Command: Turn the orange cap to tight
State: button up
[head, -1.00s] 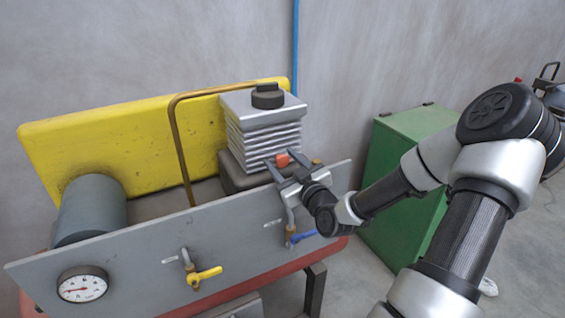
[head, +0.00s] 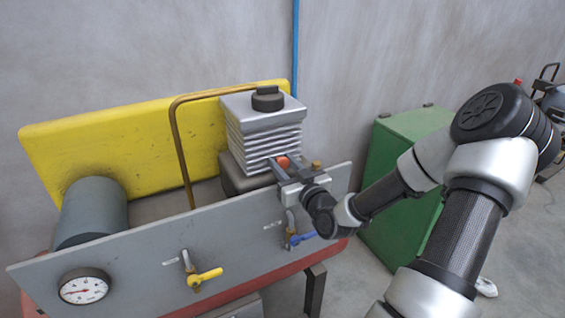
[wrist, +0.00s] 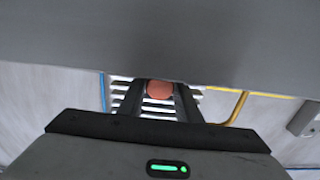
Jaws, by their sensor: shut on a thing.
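The orange cap (head: 283,161) sits low in front of the silver finned block (head: 262,138), just behind the top edge of the grey panel. My gripper (head: 285,165) reaches over that edge and is shut on the cap. In the wrist view the round orange cap (wrist: 160,89) shows between the two dark fingers (wrist: 160,100), with the fins behind it. The fingers partly hide the cap in the head view. No tight mark on the cap can be made out.
The grey panel (head: 130,248) carries a gauge (head: 84,287), a yellow-handled valve (head: 205,276) and a blue-handled valve (head: 302,238) below my gripper. A brass fitting (head: 316,164) is close to its right. A brown pipe (head: 180,150) rises left of the block. A green cabinet (head: 392,165) stands right.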

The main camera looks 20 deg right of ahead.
jog(key=o, duration=1)
jog(key=shift+s, duration=0.1)
jog(key=s+p, duration=0.3)
jog(key=s, duration=0.2)
jog(key=s+p, duration=0.2)
jog(key=s, duration=0.4)
jog(key=s+p, duration=0.3)
jog(key=s, duration=0.3)
jog(key=shift+s+d+p, duration=0.15)
jog(key=shift+d+p, duration=0.15)
